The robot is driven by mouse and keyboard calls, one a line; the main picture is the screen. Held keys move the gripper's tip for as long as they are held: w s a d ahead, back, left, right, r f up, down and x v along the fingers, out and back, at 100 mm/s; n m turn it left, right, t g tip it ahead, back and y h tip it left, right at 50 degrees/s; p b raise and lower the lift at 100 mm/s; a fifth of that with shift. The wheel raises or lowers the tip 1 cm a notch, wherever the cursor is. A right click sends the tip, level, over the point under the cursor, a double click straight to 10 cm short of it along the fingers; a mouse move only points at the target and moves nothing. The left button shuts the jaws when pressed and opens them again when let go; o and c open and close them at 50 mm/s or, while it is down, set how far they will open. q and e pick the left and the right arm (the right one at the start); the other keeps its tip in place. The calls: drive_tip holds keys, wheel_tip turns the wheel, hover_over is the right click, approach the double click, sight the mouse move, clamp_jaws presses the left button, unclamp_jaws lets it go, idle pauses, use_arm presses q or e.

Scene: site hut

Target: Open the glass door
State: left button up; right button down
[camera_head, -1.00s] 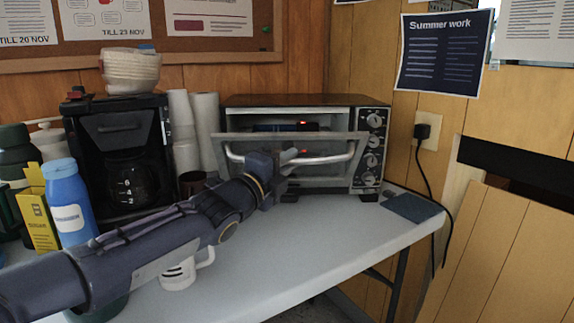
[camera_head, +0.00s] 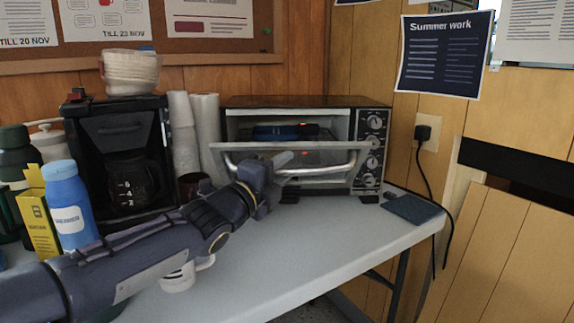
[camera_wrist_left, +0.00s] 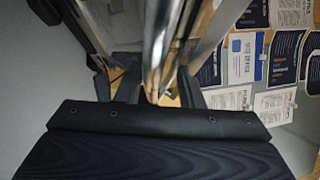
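The glass door (camera_head: 318,182) of the toaster oven (camera_head: 302,101) is partly open, tilted outward and down from its lower edge. Its metal handle bar (camera_head: 335,167) runs across the front and also shows in the left wrist view (camera_wrist_left: 158,45). My left gripper (camera_head: 279,168) is at the handle, left of its middle. In the wrist view its two dark fingers (camera_wrist_left: 158,88) stand on either side of the bar, apart, with a gap visible beside it. Whether either finger touches the bar is unclear. A dark blue item (camera_head: 276,132) shows inside the oven. My right gripper is not in view.
A dark pad (camera_head: 413,208) lies right of the oven. The table front is mostly clear.

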use_arm(q)
drive_tip(key=v, duration=0.5)
drive_tip(key=shift+s+a+p, duration=0.25)
drive_tip(key=shift+s+p, duration=0.05)
drive_tip(key=shift+s, duration=0.05)
